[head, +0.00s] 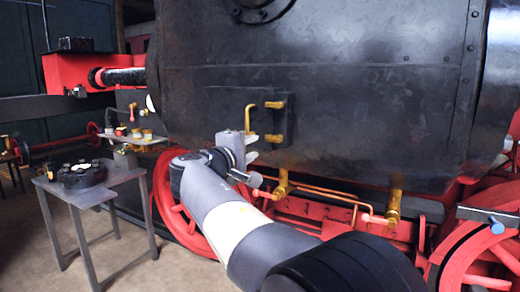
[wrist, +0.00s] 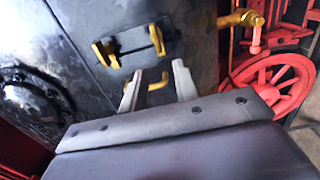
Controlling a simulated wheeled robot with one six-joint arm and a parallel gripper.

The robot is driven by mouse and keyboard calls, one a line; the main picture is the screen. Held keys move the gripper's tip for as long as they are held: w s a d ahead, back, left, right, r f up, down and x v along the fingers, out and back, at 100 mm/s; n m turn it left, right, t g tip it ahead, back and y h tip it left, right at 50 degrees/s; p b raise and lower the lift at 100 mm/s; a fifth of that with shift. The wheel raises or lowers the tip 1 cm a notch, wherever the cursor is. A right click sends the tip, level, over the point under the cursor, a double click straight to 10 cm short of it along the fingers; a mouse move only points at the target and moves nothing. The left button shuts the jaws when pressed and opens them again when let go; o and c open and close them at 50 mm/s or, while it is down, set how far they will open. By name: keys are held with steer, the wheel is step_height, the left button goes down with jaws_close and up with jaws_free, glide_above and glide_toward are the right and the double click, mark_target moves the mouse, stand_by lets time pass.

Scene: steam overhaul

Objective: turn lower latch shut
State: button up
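A small dark hatch plate (head: 288,120) with brass fittings is on the black engine side. It has an upper brass fitting (head: 275,104) and a lower one (head: 275,138). A hooked brass bar (head: 250,119) stands just to their left. In the turned wrist view, brass pieces show at the upper end (wrist: 106,53) and lower end (wrist: 157,40) of the plate. A bent brass handle (wrist: 157,84) lies between my open fingertips, at the lower end. My gripper (head: 252,149) is just below and left of the plate. I cannot tell whether a finger touches the handle.
Brass valves (head: 394,207) and copper pipes run along the engine's lower edge, above red wheels (head: 178,212). A grey table (head: 110,180) with a dark round part stands at the left. A small shelf with cups is behind it. Open floor lies around the table.

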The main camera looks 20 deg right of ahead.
mark_target(274, 139)
steer(key=shift+v, duration=1.6)
steer(key=p+x, duration=0.2)
steer(key=x, duration=0.9)
steer(key=shift+p, duration=0.3)
steer(key=shift+m, duration=0.3)
steer(key=shift+s+a, duration=0.1)
steer(key=shift+a, duration=0.05)
